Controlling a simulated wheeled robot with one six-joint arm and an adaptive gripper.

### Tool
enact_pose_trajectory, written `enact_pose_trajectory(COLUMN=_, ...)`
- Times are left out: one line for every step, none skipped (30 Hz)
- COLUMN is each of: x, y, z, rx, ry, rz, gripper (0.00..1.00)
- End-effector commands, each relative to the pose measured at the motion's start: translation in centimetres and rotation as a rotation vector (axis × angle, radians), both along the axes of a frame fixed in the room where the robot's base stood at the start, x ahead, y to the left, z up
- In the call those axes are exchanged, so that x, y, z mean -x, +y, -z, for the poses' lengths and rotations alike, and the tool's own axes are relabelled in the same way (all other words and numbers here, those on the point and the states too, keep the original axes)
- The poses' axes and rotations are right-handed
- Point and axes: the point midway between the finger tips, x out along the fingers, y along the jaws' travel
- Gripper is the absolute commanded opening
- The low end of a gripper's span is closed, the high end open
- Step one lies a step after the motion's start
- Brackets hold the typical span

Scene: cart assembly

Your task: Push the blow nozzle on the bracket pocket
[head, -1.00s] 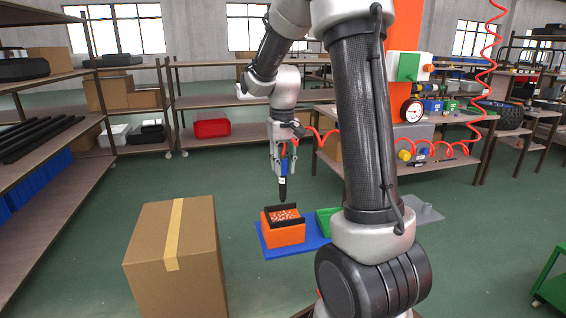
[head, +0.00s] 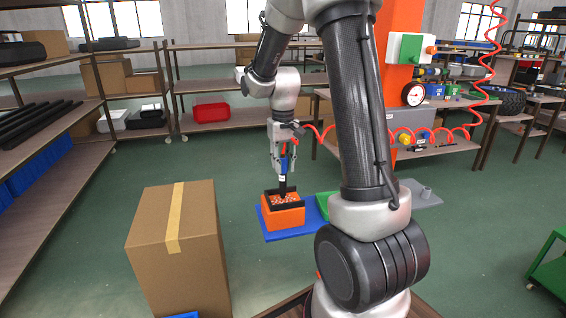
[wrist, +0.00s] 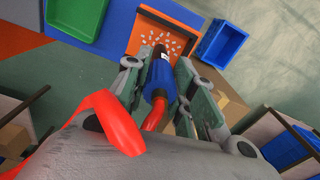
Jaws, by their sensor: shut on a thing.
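My gripper (head: 284,160) is shut on the blow nozzle (wrist: 158,82), which has a blue body, a dark tip and a red hose behind it. In the head view the nozzle (head: 283,179) hangs upright, tip down, at the opening of an orange box (head: 284,219) with black walls along its top. In the wrist view the bracket pocket (wrist: 172,28) shows as an orange-and-black frame with white bits scattered inside. The dark tip points in among the bits. I cannot tell whether it touches them.
The orange box stands on a blue board (head: 279,236). A green tray (wrist: 75,16) lies beside it, and a blue bin (wrist: 222,44) shows on the other side in the wrist view. A large cardboard box (head: 178,245) stands at front left. Red coiled hose (head: 484,72) hangs at right.

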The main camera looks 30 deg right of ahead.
Motion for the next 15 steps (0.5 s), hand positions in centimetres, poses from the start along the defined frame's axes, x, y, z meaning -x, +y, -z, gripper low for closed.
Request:
enact_pose_trajectory(x=-0.01, y=0.0, z=-0.03, rx=0.0, ry=-0.001, rz=0.0, gripper=0.01)
enact_pose_trajectory(x=-0.01, y=0.0, z=-0.02, rx=0.0, ry=-0.001, rz=0.0, gripper=0.01)
enact_pose_trajectory(x=-0.01, y=0.0, z=-0.03, rx=0.0, ry=-0.001, rz=0.0, gripper=0.01)
enact_pose_trajectory(x=-0.01, y=0.0, z=-0.03, rx=0.0, ry=-0.001, rz=0.0, gripper=0.01)
enact_pose_trajectory(x=-0.01, y=0.0, z=-0.02, rx=0.0, ry=-0.001, rz=0.0, gripper=0.01)
enact_pose_trajectory(x=-0.01, y=0.0, z=-0.02, rx=0.0, ry=-0.001, rz=0.0, gripper=0.01)
enact_pose_trajectory(x=-0.01, y=0.0, z=-0.01, rx=0.0, ry=0.0, rz=0.0, gripper=0.01)
enact_pose_trajectory(x=0.0, y=0.0, z=0.01, rx=0.0, ry=0.0, rz=0.0, gripper=0.01)
enact_pose_trajectory(x=0.0, y=0.0, z=0.05, rx=0.0, ry=0.0, rz=0.0, gripper=0.01)
enact_pose_trajectory(x=0.0, y=0.0, z=0.09, rx=0.0, ry=0.0, rz=0.0, gripper=0.01)
enact_pose_trajectory(x=0.0, y=0.0, z=0.13, rx=0.0, ry=0.0, rz=0.0, gripper=0.01)
enact_pose_trajectory(x=0.0, y=0.0, z=0.2, rx=0.0, ry=0.0, rz=0.0, gripper=0.01)
enact_pose_trajectory(x=0.0, y=0.0, z=0.26, rx=0.0, ry=0.0, rz=0.0, gripper=0.01)
enact_pose_trajectory(x=0.0, y=0.0, z=0.32, rx=0.0, ry=0.0, rz=0.0, gripper=0.01)
enact_pose_trajectory(x=0.0, y=0.0, z=0.4, rx=0.0, ry=0.0, rz=0.0, gripper=0.01)
